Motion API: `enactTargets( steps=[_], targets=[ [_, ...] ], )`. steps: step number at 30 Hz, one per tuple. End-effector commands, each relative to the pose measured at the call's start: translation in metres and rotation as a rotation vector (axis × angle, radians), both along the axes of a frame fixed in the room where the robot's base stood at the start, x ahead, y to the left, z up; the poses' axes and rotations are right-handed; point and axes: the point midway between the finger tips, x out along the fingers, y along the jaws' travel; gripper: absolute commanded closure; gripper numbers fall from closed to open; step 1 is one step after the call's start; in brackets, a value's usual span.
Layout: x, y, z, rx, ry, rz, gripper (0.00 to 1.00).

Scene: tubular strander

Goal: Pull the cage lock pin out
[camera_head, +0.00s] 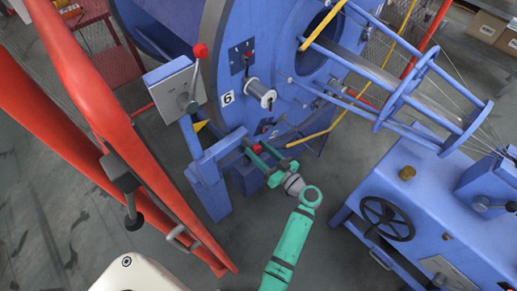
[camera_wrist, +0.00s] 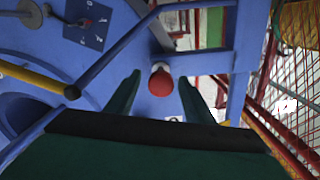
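The cage lock pin shows as a red round knob (camera_wrist: 160,83) on a pale stem in the wrist view, set against a blue bracket. In the head view its red end (camera_head: 257,149) shows at the blue stand beside the cage. My gripper (camera_head: 258,153) is there, with green fingers reaching toward the knob. In the wrist view my gripper (camera_wrist: 160,79) is open, with one finger on each side of the knob and visible gaps between. The pin's shaft inside the bracket is hidden.
A lever with a red ball (camera_head: 200,51) rises from a grey box above the stand. A yellow bar (camera_head: 312,136) runs close right of my gripper. Red rails (camera_head: 110,130) stand at left. A blue machine with a handwheel (camera_head: 387,219) stands at right.

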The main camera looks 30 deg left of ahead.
Motion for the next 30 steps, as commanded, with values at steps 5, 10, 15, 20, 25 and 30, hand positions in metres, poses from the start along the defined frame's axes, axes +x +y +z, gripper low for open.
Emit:
enactTargets(
  steps=[5, 10, 15, 20, 25, 30],
  targets=[
    [0.000, 0.003, 0.001, 0.001, -0.001, 0.003, 0.53],
    [-0.001, -0.002, 0.000, 0.000, -0.001, 0.002, 0.53],
    [-0.006, -0.026, 0.000, -0.001, -0.001, -0.002, 0.53],
    [-0.014, -0.056, 0.000, 0.000, -0.001, -0.003, 0.53],
    [-0.021, -0.083, 0.001, 0.000, -0.001, -0.002, 0.53],
    [-0.026, -0.099, 0.000, -0.001, -0.001, -0.001, 0.53]
  ],
)
